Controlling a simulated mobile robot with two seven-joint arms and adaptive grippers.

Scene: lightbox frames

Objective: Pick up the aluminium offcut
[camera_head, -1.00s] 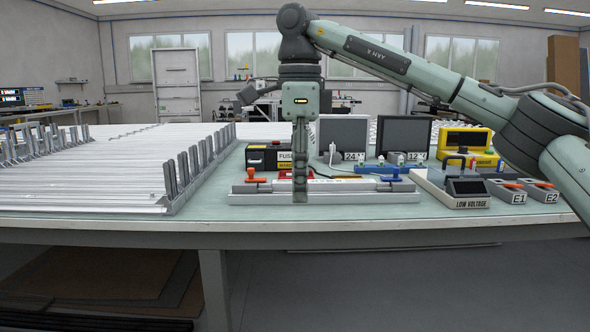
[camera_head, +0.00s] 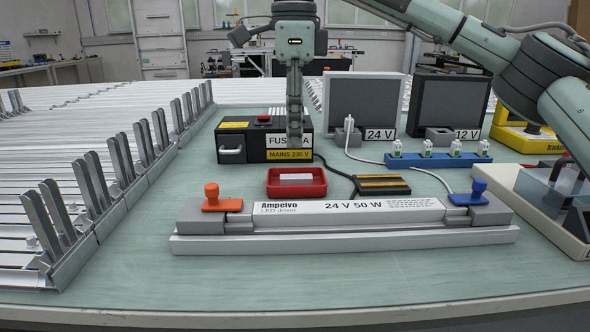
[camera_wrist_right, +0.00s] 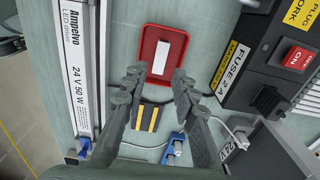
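The aluminium offcut, a small pale flat bar (camera_head: 296,178), lies in a shallow red tray (camera_head: 296,193) on the bench, behind the LED driver. It also shows in the right wrist view (camera_wrist_right: 162,54), inside the red tray (camera_wrist_right: 144,50). My right gripper (camera_head: 294,140) points down above the tray area, seen edge-on against the fuse box. In the right wrist view its two fingers (camera_wrist_right: 158,80) are spread apart with nothing between them, and the offcut shows beyond the fingertips. My left gripper is not in view.
The LED driver (camera_head: 340,216) lies in front of the tray. The fuse box (camera_head: 240,142) stands behind it, a black and yellow block (camera_head: 381,185) and cables to its right. Racked aluminium profiles (camera_head: 40,190) fill the left. The bench front (camera_head: 330,275) is clear.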

